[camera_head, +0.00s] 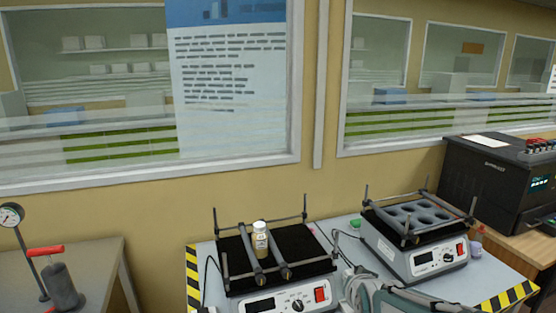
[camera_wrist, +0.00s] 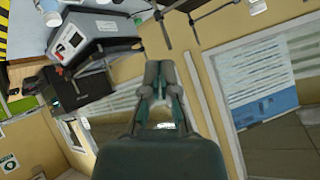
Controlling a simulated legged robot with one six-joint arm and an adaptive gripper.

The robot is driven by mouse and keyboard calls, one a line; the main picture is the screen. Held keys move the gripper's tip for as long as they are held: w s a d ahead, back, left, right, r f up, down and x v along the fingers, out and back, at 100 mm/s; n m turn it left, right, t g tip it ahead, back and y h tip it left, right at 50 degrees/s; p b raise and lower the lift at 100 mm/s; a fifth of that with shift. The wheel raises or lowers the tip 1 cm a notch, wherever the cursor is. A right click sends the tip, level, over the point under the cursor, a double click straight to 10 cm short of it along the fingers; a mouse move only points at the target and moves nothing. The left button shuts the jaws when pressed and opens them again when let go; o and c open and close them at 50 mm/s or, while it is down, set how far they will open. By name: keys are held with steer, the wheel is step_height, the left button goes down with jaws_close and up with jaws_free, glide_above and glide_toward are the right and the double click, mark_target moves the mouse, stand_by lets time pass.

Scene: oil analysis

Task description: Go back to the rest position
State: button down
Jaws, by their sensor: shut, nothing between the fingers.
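My gripper (camera_wrist: 160,80) shows in the wrist view with its fingers together and nothing between them. In that tilted view it points over the bench toward the wall and windows. In the head view part of my arm (camera_head: 400,298) is at the bottom edge, and the fingertips cannot be made out there. A small bottle with a white cap (camera_head: 260,238) stands upright on the black top of the left shaker (camera_head: 290,298), beside its bars. My gripper is apart from the bottle.
A second shaker with round wells (camera_head: 425,258) stands on the right of the striped-edge table (camera_head: 500,285). A black machine (camera_head: 490,180) is at far right. A side table (camera_head: 100,265) at left holds a gauge (camera_head: 11,214) and a red-handled pump (camera_head: 60,280). Windows line the wall behind.

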steer(key=s+r+n+g, duration=0.3)
steer(key=s+n+g, duration=0.1)
steer(key=s, duration=1.8)
steer(key=shift+s+a+r+n+g, duration=0.2)
steer(key=shift+s+n+g, duration=0.1)
steer(key=shift+g, duration=0.3)
